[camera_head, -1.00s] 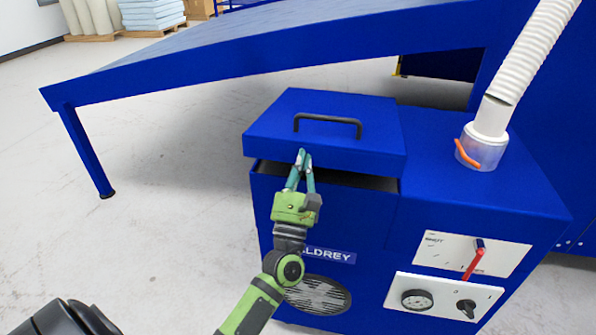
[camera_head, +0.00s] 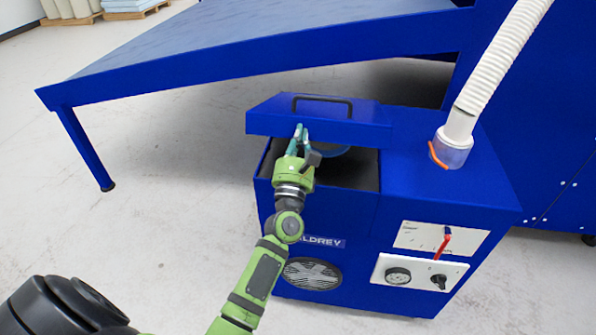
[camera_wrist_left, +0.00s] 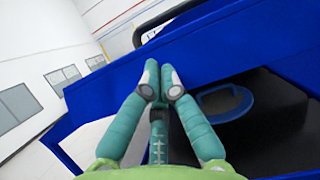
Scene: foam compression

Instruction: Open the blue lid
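The blue lid (camera_head: 318,123) of the blue machine box is tilted up, its front edge raised above the box and its black handle (camera_head: 322,99) on top. A dark opening (camera_head: 350,172) shows below it, with a blue ring-shaped part inside, which also shows in the left wrist view (camera_wrist_left: 222,103). My left gripper (camera_head: 299,132) is at the lid's front edge, left of its middle. In the left wrist view its teal fingertips (camera_wrist_left: 160,80) are together against or close to the blue lid (camera_wrist_left: 235,45), with nothing seen between them. My right gripper is not in view.
A white hose (camera_head: 500,60) rises from a clear collar (camera_head: 450,150) right of the lid. A panel with a red lever (camera_head: 443,243) and a gauge (camera_head: 397,276) is on the front. A blue sloped table (camera_head: 260,45) stands behind. Floor at left is clear.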

